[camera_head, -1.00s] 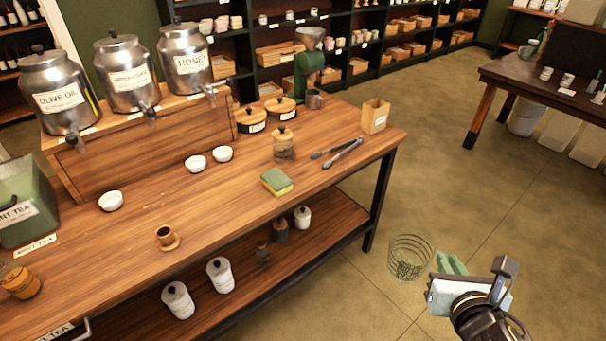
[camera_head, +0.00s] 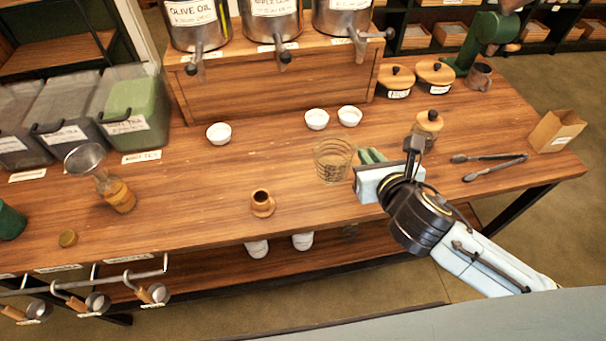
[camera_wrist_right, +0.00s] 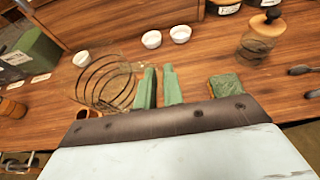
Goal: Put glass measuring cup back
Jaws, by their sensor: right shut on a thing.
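The clear glass measuring cup (camera_head: 333,161) with dark marking lines is upright over the middle of the wooden table (camera_head: 210,185). My right gripper (camera_head: 371,156) is at the cup's right side, shut on it. In the right wrist view the cup (camera_wrist_right: 103,84) lies just left of the two green fingers (camera_wrist_right: 158,87); its handle is not clearly visible between them. I cannot tell whether the cup's base touches the tabletop. My left gripper is not in view.
Three white bowls (camera_head: 317,120) stand behind the cup. A small wooden cup (camera_head: 262,203) is to its front left. A lidded jar (camera_head: 429,124) stands behind my right wrist, with tongs (camera_head: 489,166) farther right. A funnel bottle (camera_head: 115,192) is at left.

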